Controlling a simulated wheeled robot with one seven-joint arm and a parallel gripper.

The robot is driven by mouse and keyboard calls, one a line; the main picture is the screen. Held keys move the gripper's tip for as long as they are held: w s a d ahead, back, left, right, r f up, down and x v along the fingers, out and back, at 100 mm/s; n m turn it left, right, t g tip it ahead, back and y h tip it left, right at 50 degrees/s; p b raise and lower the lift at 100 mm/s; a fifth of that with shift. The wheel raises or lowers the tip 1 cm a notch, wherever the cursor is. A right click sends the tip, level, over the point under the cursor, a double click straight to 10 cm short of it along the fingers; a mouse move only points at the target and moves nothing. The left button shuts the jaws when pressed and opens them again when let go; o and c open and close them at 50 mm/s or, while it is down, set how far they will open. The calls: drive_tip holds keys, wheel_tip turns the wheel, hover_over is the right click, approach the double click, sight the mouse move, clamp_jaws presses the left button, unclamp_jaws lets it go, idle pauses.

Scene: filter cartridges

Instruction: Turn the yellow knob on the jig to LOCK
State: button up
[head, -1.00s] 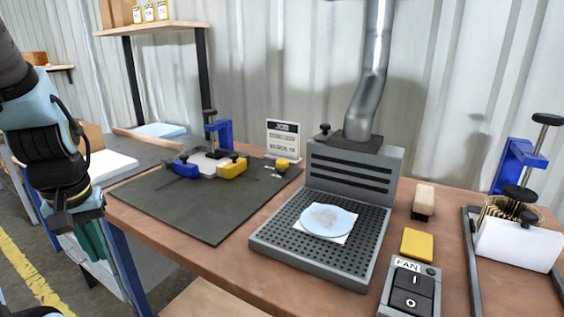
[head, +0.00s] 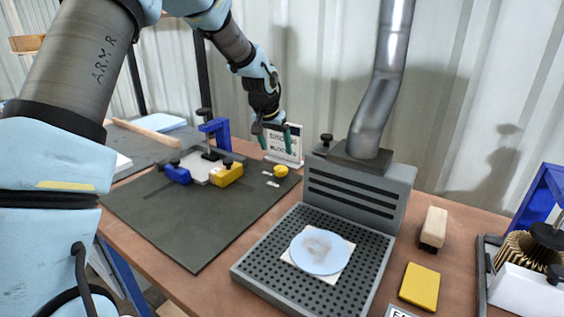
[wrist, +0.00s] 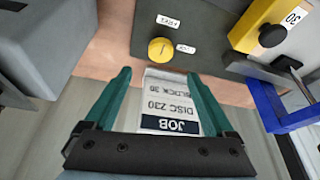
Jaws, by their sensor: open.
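The yellow knob (head: 280,171) sits at the right edge of the dark mat holding the jig (head: 205,168). In the wrist view the round yellow knob (wrist: 161,50) shows a pale line across its top. Two small white labels lie by it, one (wrist: 167,21) and another (wrist: 185,48); their print is too small to read surely. My gripper (head: 275,138) is open and empty above and behind the knob, in front of the job card (head: 285,145). In the wrist view its green fingers (wrist: 165,95) stand apart, with the card (wrist: 170,105) between them in the picture; contact cannot be told.
The grey extraction unit (head: 358,190) with its duct (head: 385,90) stands right of the knob. A blue clamp (head: 215,130) and yellow block (head: 227,174) stand to the left. The mat's front (head: 190,225) is clear.

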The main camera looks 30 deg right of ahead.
sight(280, 168)
drive_tip(key=p+x, duration=0.3)
drive_tip(key=x, duration=0.6)
drive_tip(key=shift+f, duration=0.35)
drive_tip(key=shift+c, duration=0.3)
drive_tip(key=c, duration=1.3)
